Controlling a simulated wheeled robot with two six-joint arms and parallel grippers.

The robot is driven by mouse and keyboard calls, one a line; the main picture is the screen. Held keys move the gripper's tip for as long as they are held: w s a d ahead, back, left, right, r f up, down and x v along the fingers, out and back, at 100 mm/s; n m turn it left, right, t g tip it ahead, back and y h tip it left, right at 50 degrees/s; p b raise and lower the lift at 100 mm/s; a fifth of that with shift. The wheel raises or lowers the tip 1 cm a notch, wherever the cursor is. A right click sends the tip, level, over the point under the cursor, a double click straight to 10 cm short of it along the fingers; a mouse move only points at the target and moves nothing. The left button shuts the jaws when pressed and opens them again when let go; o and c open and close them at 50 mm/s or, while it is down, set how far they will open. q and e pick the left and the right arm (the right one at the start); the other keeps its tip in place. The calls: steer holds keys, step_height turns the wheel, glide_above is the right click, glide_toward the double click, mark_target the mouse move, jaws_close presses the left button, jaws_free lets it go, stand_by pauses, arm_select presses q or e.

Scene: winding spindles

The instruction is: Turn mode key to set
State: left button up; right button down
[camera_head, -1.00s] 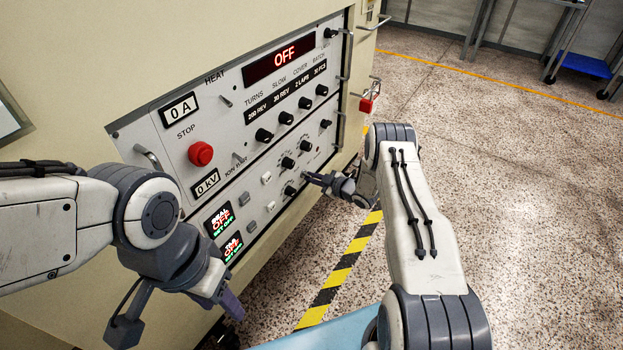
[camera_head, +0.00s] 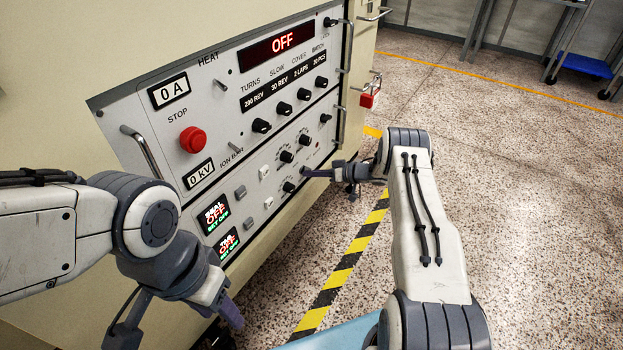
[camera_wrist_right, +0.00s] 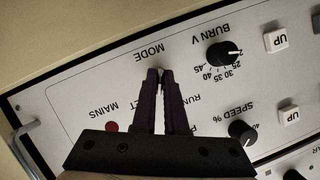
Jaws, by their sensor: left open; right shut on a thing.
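The grey control panel (camera_head: 225,125) is on the front of a cream cabinet. In the right wrist view its MODE label (camera_wrist_right: 149,51) reads upside down, with a partly covered SET label (camera_wrist_right: 136,106) left of the fingers and RUN (camera_wrist_right: 192,98) right of them. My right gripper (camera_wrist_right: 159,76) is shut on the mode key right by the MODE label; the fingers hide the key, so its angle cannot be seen. In the head view the right gripper (camera_head: 306,173) reaches the panel's lower right part. My left gripper (camera_head: 228,318) is open and empty, low in front of the cabinet.
The BURN V knob (camera_wrist_right: 222,53) and SPEED % knob (camera_wrist_right: 241,132) sit near the right fingers. A red lamp (camera_wrist_right: 112,127) is by MAINS. The red STOP button (camera_head: 193,139) and a handle (camera_head: 140,150) stick out of the panel. Speckled floor to the right is open.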

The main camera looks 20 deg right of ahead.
steer(key=shift+s+a+f+m+g+y+b, duration=0.15)
steer(key=shift+m+g+y+b, duration=0.1)
steer(key=shift+m+y+b, duration=0.35)
steer(key=shift+w+d+f+m+g+y+b, duration=0.1)
steer(key=shift+m+g+y+b, duration=0.2)
steer(key=shift+m+b, duration=0.45)
steer(key=shift+a, duration=0.1)
steer(key=c, duration=1)
jaws_free()
steer(key=shift+o, duration=0.2)
steer(key=shift+r, duration=0.1)
steer(key=p+v, duration=0.4)
steer(key=v, duration=0.6)
steer(key=shift+s+d, duration=0.2)
steer(key=shift+d, duration=0.05)
